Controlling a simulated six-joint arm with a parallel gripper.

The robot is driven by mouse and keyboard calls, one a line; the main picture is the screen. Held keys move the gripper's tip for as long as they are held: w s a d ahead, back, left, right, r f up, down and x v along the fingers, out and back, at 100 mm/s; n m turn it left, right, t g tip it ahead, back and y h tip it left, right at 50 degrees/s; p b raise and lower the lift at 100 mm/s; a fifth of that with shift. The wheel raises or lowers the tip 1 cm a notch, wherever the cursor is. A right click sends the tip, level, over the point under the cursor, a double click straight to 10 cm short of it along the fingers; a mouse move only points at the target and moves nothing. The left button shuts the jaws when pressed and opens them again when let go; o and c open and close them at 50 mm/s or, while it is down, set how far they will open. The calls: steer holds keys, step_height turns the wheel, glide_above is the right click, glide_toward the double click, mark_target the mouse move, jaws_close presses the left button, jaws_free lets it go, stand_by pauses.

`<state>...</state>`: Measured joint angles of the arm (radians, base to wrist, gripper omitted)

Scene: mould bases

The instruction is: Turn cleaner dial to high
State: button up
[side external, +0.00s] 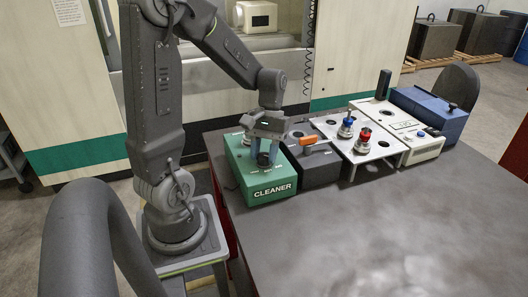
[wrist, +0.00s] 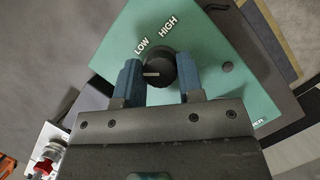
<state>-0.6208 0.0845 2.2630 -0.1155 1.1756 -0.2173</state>
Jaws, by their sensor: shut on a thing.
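The cleaner (side external: 272,187) is a green box with CLEANER on its front, at the left end of the table. Its dial (wrist: 160,62) is a round black knob with a white pointer line, with LOW and HIGH printed beyond it in the wrist view. The pointer line lies towards the picture's left, on the LOW side and away from HIGH. My gripper (wrist: 158,75) has its two blue-grey fingers closed on opposite sides of the dial. In the side external view my gripper (side external: 265,151) comes straight down over the box, largely hiding the dial.
A dark grey box with an orange handle (side external: 316,144) stands right beside the cleaner. Beyond it are a white plate (side external: 372,152) bearing blue and red knobs, a white box (side external: 423,149) and a blue box (side external: 425,104). The table's front (side external: 370,235) is clear.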

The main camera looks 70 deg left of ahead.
steer(key=m, duration=0.3)
steer(key=m+g+y, duration=0.1)
steer(key=m, duration=0.1)
steer(key=shift+w+d+m+y, duration=0.1)
steer(key=shift+m+y, duration=0.2)
steer(key=shift+m, duration=0.1)
steer(key=m+y, duration=0.1)
steer(key=m, duration=0.3)
steer(key=shift+r+g+y, duration=0.1)
steer(key=shift+g+y, duration=0.2)
steer(key=shift+y, duration=0.1)
steer(key=m+y, duration=0.1)
steer(key=m, duration=0.2)
steer(key=m+y, duration=0.1)
steer(key=m, duration=0.1)
steer(key=shift+d+m, duration=0.15)
steer(key=shift+m, duration=0.25)
steer(key=shift+m+t+y, duration=0.35)
steer(key=shift+m+t, duration=0.05)
steer(key=shift+m, duration=0.85)
steer(key=shift+m+t+y, duration=0.35)
steer(key=shift+m+t, duration=0.05)
steer(key=shift+m, duration=0.85)
steer(key=o, duration=0.9)
steer(key=v, duration=1.3)
steer(key=shift+d+r, duration=0.25)
steer(key=shift+r, duration=0.05)
